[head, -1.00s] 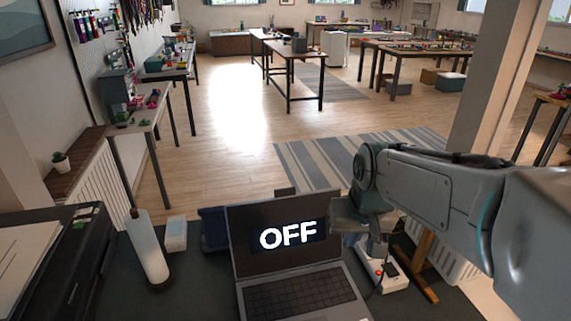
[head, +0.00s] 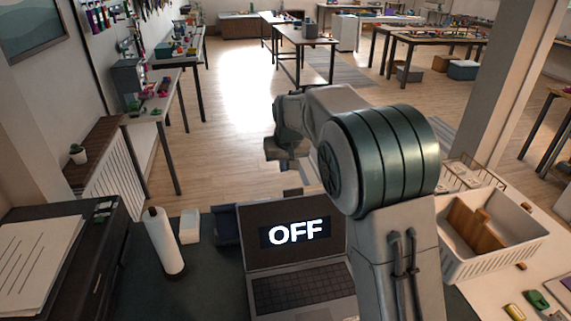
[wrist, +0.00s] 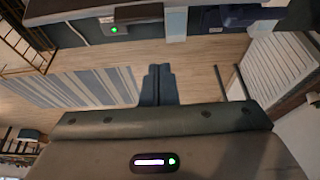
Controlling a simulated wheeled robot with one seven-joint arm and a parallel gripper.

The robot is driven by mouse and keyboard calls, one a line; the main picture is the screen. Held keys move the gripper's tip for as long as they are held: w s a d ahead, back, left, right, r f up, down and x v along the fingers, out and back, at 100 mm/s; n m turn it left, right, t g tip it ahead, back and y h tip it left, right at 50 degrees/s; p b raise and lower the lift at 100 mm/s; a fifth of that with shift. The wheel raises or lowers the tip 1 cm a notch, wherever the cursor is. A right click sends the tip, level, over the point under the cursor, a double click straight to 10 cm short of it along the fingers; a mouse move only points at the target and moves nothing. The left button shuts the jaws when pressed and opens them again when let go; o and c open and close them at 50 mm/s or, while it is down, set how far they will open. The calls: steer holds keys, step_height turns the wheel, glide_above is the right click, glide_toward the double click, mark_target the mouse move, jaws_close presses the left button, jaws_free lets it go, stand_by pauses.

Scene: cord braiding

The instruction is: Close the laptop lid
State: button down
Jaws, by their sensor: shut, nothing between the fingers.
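The dark laptop (head: 295,240) stands open on the desk in the head view. Its lid is raised, slightly tilted back, and the screen reads OFF; its keyboard (head: 300,287) faces me. My gripper (head: 284,158) is in the air beyond and above the lid's top edge, apart from it. In the wrist view the gripper's fingers (wrist: 158,85) are together and empty, over the floor. My arm hides the laptop's right side in the head view. I cannot tell whether the laptop is among the dark shapes at the top of the wrist view.
A paper towel roll (head: 164,243) and a pale box (head: 189,226) stand left of the laptop, with a navy bin (head: 224,224) behind. A printer (head: 84,270) is at far left. A white basket (head: 490,258) is at right. Open floor lies beyond the desk.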

steer(key=f+p, duration=0.1)
steer(key=f, duration=0.1)
steer(key=f+p, duration=0.1)
steer(key=s+f+p, duration=0.1)
steer(key=f, duration=0.1)
steer(key=shift+d+f, duration=0.15)
steer(key=shift+f, duration=0.2)
steer(key=shift+s, duration=0.15)
stand_by(0.3)
